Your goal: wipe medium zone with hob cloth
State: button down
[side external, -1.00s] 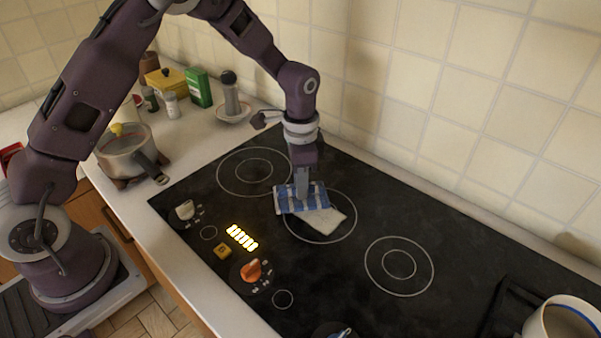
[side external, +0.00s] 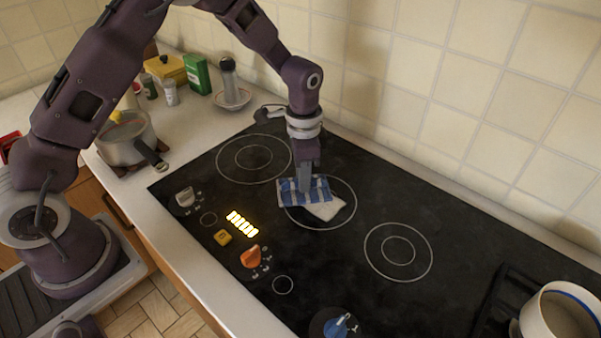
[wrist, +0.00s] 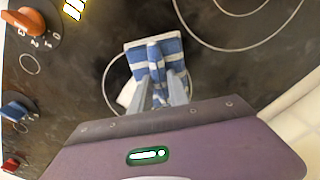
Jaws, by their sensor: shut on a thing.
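The hob cloth (side external: 318,187) is blue and white striped and lies over the left part of a ringed zone (side external: 355,203) in the middle of the black hob (side external: 340,265). My gripper (side external: 305,186) points down and is shut on the cloth. In the wrist view the cloth (wrist: 172,48) is pinched into a fold between the fingers of my gripper (wrist: 158,82). A pale patch (side external: 326,209) shows beside the cloth's lower right edge; I cannot tell whether it is part of the cloth. Other rings lie at the back left (side external: 253,140) and the right (side external: 398,272).
Control knobs, grey (side external: 185,197), orange (side external: 251,257) and blue (side external: 338,327), line the hob's front edge. A mug-like pot (side external: 553,318) stands at the lower right on a black grate. A saucepan (side external: 127,150) and jars stand on the left counter. The tiled wall is behind.

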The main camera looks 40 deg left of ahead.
jog(key=shift+d, duration=5.05)
jog(key=a, duration=0.4)
jog(key=shift+a+f, duration=0.1)
jog(key=shift+a, duration=0.05)
jog(key=shift+a+r, duration=0.2)
jog(key=shift+a, duration=3.15)
jog(key=shift+r, duration=3.55)
jog(key=shift+w+f, duration=0.7)
jog(key=shift+w, duration=0.2)
jog(key=shift+f, duration=2.1)
jog(key=shift+f, duration=0.2)
